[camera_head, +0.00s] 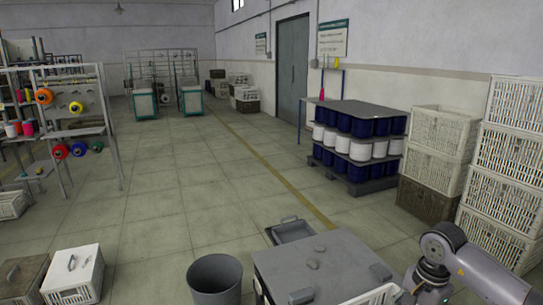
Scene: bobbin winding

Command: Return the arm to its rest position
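Part of my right arm (468,262), grey with a rounded joint, shows at the lower right, beside a grey table-like unit (325,262). No gripper fingers can be made out on it, so I cannot see whether it holds anything. My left arm and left gripper are not in the picture.
A grey bin (215,279) stands left of the grey unit, with a shallow tray (291,231) behind it. Stacked white crates (511,147) line the right, near a pallet of blue and white spools (352,150). Spool racks (75,125) stand left. The middle floor is clear.

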